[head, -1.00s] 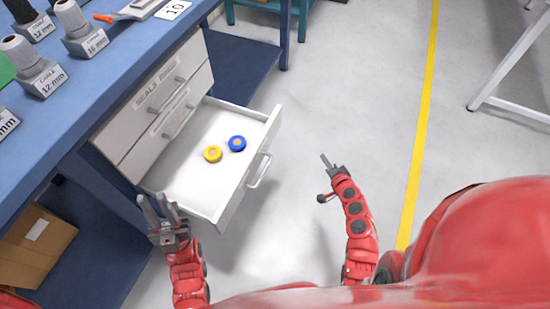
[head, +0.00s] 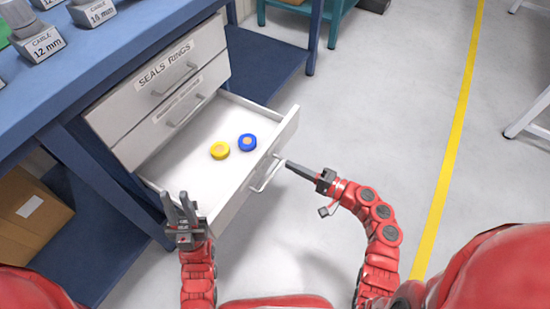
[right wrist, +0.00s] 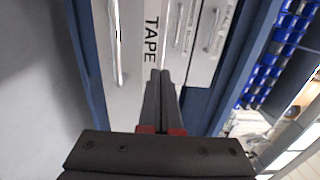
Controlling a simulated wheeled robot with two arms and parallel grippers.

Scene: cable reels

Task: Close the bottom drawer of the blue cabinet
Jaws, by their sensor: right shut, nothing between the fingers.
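The cabinet has white drawer fronts (head: 165,72) in a blue bench frame. Its bottom drawer (head: 185,165) is pulled out, with a yellow ring (head: 220,150) and a blue ring (head: 247,142) lying inside. The two drawers above are shut. My right gripper (head: 289,164) is shut and empty, its tips close to the bottom drawer's handle (head: 266,175); I cannot tell whether they touch. In the right wrist view its fingers (right wrist: 160,75) point toward a white front labelled TAPE (right wrist: 125,95), with a handle to the left. My left gripper (head: 178,197) is open and empty by the drawer's near side.
The blue bench top (head: 95,60) above the drawers carries cable-size blocks (head: 40,42). A cardboard box (head: 32,215) sits on the lower shelf at left. The floor right of the drawer is clear up to a yellow line (head: 455,140).

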